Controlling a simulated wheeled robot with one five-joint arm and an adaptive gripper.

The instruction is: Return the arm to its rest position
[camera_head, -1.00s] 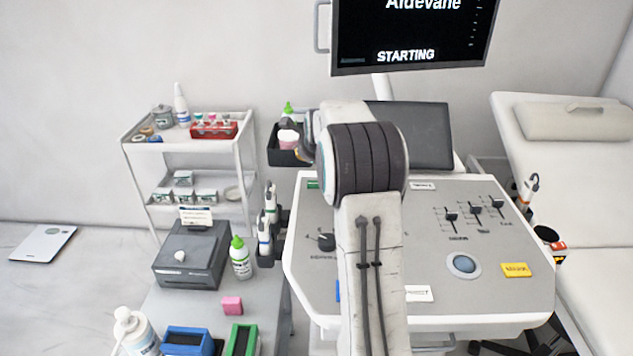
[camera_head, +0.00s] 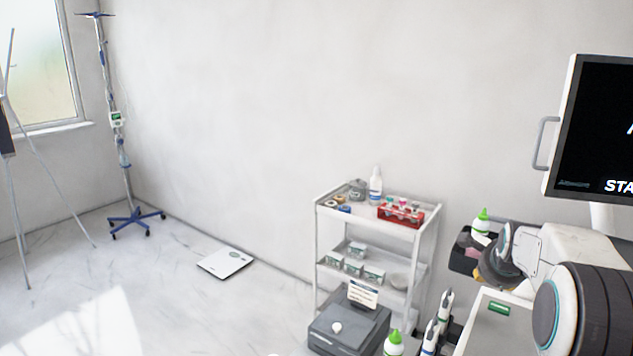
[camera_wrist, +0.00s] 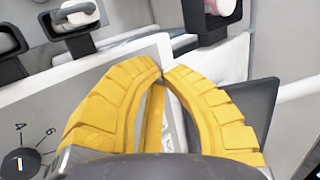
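My arm (camera_head: 585,285) shows at the right edge of the head view, a pale link with a thick dark joint, partly cut off by the frame. It lies in front of the machine's panel, below the screen (camera_head: 604,135). In the wrist view, my gripper (camera_wrist: 162,70) has two ribbed yellow fingers that curve inward, with their tips meeting or almost meeting. I see nothing held between them. The fingers are over the pale control panel (camera_wrist: 100,90) and its white edge.
A white trolley (camera_head: 328,240) with a red tube rack (camera_head: 401,214) stands against the wall. A grey box (camera_head: 340,330) and green-capped bottle (camera_head: 394,344) are in front.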

